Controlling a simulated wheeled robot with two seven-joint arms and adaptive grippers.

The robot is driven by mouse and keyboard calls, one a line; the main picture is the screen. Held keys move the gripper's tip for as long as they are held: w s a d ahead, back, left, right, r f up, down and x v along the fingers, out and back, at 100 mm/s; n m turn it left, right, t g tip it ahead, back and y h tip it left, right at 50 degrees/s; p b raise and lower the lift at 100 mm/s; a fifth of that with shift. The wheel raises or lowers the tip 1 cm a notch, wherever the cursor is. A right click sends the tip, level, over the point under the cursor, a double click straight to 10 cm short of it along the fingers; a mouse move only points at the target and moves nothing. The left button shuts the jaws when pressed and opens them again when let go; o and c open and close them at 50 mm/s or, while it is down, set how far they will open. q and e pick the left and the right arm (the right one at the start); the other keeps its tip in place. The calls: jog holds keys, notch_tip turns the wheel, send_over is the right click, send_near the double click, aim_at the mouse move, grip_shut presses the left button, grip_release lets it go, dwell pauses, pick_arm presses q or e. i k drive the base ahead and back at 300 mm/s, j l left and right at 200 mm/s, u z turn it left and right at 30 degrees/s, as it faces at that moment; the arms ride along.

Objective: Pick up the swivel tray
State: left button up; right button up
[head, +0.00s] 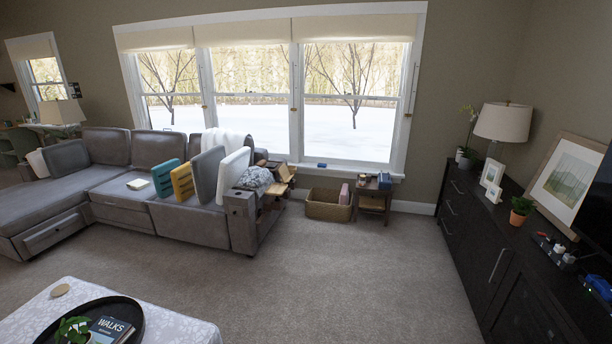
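A round black tray (139,312) lies on the pale patterned ottoman or table at the bottom left. It holds a book marked "WALKS" (108,330) and a green plant (72,330), and the bottom edge of the view cuts it off. Some light wooden pieces (276,189) show at the right end of the grey sofa, by its arm (240,203). They are small and partly covered, and I cannot tell whether they or the round tray is the swivel tray. Neither of my grippers is in view.
The grey sofa (120,182) runs along the left. A wicker basket (325,211) and a small side table (374,200) stand under the window. A dark cabinet (480,215) lines the right wall. Open carpet (330,275) fills the middle.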

aim_at(277, 189)
jog(key=i+z, duration=0.15)
jog(key=i, duration=0.35)
jog(key=i+j+z, duration=0.15)
jog(key=i, duration=0.3)
jog(key=i+z, duration=0.15)
jog(key=i, duration=0.35)
jog(key=i+j+z, duration=0.2)
jog(key=i, duration=0.25)
jog(key=i+j+z, duration=0.15)
jog(key=i+j, duration=0.15)
jog(key=i, duration=0.15)
jog(key=i+j, duration=0.15)
jog(key=j, duration=0.2)
jog(key=i+j, duration=0.15)
jog(key=j, duration=0.2)
jog(key=i+j, duration=0.15)
jog(key=j, duration=0.25)
jog(key=i+j+z, duration=0.1)
jog(key=j, duration=0.25)
jog(key=i, duration=0.1)
